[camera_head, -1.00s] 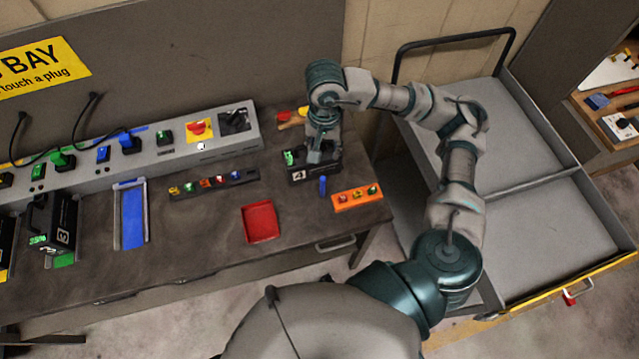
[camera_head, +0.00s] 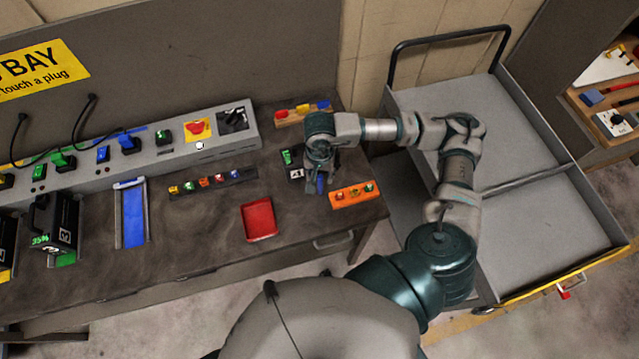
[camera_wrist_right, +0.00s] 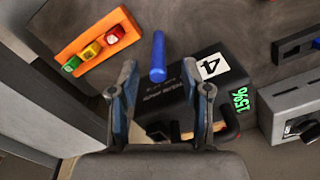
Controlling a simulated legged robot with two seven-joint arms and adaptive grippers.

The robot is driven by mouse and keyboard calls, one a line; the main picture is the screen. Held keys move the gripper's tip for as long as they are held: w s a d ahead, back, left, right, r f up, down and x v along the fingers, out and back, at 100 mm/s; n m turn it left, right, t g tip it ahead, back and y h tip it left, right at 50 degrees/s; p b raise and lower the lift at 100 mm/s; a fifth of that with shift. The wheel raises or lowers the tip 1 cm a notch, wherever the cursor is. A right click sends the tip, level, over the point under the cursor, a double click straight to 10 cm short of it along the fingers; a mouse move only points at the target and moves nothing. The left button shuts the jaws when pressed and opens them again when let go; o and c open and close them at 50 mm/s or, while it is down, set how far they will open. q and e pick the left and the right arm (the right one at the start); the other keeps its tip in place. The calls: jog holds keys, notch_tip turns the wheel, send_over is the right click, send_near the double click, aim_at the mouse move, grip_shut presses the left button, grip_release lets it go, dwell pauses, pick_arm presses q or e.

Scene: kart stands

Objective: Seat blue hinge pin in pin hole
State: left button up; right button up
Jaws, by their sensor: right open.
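The blue hinge pin (camera_wrist_right: 158,57) stands out just beyond my right fingertips in the right wrist view, close to the black box marked 4 (camera_wrist_right: 183,88). In the head view the pin (camera_head: 320,183) shows partly below my right gripper (camera_head: 319,168), in front of the box (camera_head: 297,174). In the wrist view my right gripper (camera_wrist_right: 160,78) is open, with nothing between its fingers and the pin ahead of the gap. I cannot make out the pin hole. My left gripper is not in view.
An orange block with coloured buttons (camera_head: 340,200) lies right of the pin. A red tray (camera_head: 269,218) and a dark strip of coloured buttons (camera_head: 243,175) lie to the left. A grey cart (camera_head: 550,212) stands right of the bench. The bench front is mostly clear.

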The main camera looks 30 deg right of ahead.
jog(key=shift+d, duration=0.25)
grip_shut()
jog(key=shift+a+r, duration=0.1)
jog(key=shift+a, duration=0.05)
